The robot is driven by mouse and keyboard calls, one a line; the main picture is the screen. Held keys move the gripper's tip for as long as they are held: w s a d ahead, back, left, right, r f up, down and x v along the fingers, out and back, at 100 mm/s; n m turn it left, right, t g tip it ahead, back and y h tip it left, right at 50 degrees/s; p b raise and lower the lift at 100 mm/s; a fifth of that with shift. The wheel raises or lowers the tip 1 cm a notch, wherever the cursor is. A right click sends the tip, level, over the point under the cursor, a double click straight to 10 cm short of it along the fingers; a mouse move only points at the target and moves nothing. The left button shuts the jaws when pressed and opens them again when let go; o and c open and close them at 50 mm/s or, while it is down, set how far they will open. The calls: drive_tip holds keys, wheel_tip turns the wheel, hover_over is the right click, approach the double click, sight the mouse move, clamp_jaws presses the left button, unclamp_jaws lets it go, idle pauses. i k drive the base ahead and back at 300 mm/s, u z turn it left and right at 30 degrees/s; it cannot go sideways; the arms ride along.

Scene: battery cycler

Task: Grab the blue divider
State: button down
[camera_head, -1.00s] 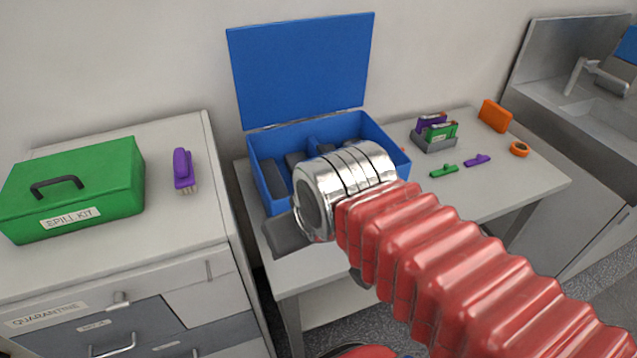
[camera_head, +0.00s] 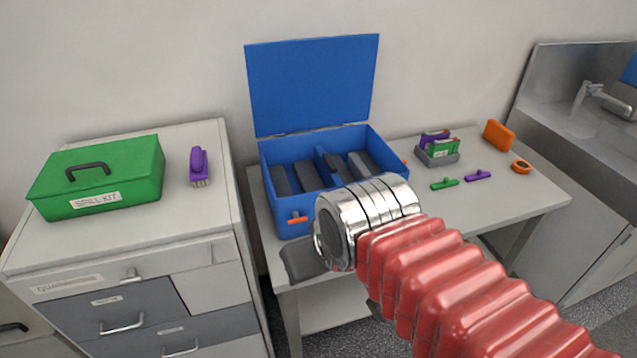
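The blue divider (camera_head: 324,164) is a thin upright blue plate inside the open blue box (camera_head: 287,223). Dark grey blocks stand in the box on both sides of it. My arm reaches in from the lower right. My gripper (camera_head: 338,285) is at the table's front edge, in front of the box and apart from the divider. Its two dark fingers show on either side of the metal wrist with a gap between them, so it looks open. Nothing shows between them. The wrist hides part of the finger bases and the box's front right corner.
The blue lid (camera_head: 313,85) stands up behind the box. A drawer cabinet (camera_head: 150,235) with a green spill kit (camera_head: 95,182) stands left.

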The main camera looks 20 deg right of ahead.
sight(326, 169)
drive_tip(key=u, duration=0.95)
drive_tip(key=k, duration=0.7)
drive_tip(key=z, duration=1.1)
drive_tip(key=i, duration=1)
drive_tip(key=z, duration=0.05)
